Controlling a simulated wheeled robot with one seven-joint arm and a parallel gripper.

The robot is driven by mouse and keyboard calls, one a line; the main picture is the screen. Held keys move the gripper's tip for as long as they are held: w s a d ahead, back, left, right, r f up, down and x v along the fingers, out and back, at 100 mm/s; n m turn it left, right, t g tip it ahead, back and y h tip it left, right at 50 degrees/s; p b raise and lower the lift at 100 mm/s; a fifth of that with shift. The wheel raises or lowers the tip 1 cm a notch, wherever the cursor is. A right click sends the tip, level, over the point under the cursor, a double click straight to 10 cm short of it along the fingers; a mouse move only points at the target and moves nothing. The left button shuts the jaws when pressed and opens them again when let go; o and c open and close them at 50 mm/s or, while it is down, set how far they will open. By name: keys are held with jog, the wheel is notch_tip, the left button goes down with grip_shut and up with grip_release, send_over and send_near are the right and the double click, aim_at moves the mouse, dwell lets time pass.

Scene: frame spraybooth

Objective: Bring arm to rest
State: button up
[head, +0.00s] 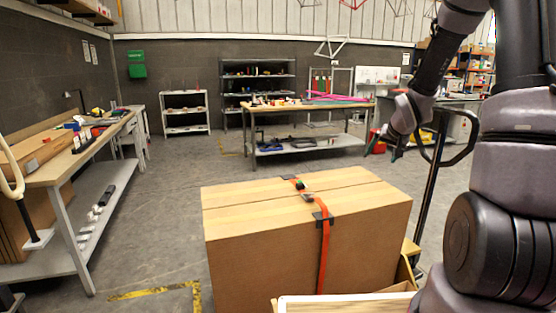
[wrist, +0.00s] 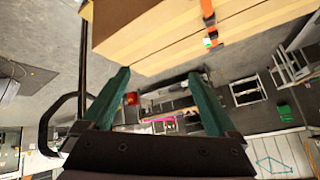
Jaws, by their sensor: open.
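My arm (head: 436,62) reaches up and bends down at the right of the head view. My gripper (head: 386,148) hangs at its end in the air, to the right of and above a large cardboard box (head: 262,245). In the wrist view my gripper (wrist: 158,76) shows two green fingers spread wide apart, with nothing held between them. The box (wrist: 160,33) lies beyond the fingertips there, apart from them.
An orange strap (head: 325,250) with a buckle runs over the box. A black post with a looped handle (head: 436,165) stands close beside my gripper. A workbench (head: 75,160) is at the left, another table (head: 310,107) at the back. Grey floor (head: 165,215) between is clear.

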jog(key=w+a+r+v, duration=0.1)
jog(key=a+v, duration=0.1)
jog(key=v, duration=1.1)
jog(key=s+a+r, duration=0.2)
jog(key=s+r, duration=0.1)
jog(key=s, duration=0.4)
jog(key=s+a+r+y, duration=0.1)
jog(key=s+a+r, duration=0.2)
jog(key=s, duration=0.5)
jog(key=s+a+r+g+y, duration=0.1)
jog(key=s+r, duration=0.3)
jog(key=s, duration=0.4)
jog(key=shift+a, duration=0.9)
